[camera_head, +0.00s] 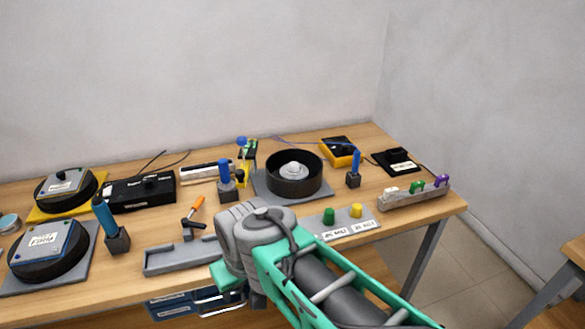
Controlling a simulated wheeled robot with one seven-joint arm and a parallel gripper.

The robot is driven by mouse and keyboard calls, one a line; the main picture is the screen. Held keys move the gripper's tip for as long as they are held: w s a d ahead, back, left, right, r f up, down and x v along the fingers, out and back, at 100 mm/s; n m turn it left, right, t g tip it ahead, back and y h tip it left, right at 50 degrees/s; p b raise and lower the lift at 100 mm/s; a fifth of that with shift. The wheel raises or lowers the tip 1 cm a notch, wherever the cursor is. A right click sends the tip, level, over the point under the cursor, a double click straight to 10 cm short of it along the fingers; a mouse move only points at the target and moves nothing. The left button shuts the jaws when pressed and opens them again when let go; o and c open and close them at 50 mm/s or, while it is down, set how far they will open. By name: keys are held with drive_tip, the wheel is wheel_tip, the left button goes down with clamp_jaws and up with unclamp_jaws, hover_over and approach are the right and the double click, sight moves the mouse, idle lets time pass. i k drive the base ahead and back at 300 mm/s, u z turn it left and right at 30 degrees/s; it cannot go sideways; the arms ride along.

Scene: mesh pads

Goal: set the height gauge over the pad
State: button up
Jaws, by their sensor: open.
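I cannot tell for sure which object is the height gauge. Candidates are three blue-handled pieces on dark blocks: one at the left (116,240), one near the middle (227,190) and one to the right (353,177). The pad is not certain either. A black ring (295,185) with a silver centre sits on a grey plate, right of the middle blue-handled piece. Two round black bases with grey square tops stand at the left, a labelled front one (42,240) and a back one (64,185). My gripper's fingers do not show; my green and grey arm covers the front centre.
An orange-handled tool (193,215) stands behind a grey tray (180,258). A black box (140,195) lies at the back left. A rack of coloured pegs (415,197) is at the right edge. Green and yellow knobs stand on a labelled plate (350,227). Walls close the back and right.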

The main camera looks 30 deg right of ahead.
sight(250, 149)
drive_tip(key=u, duration=1)
drive_tip(key=i, duration=0.35)
drive_tip(key=u, duration=0.55)
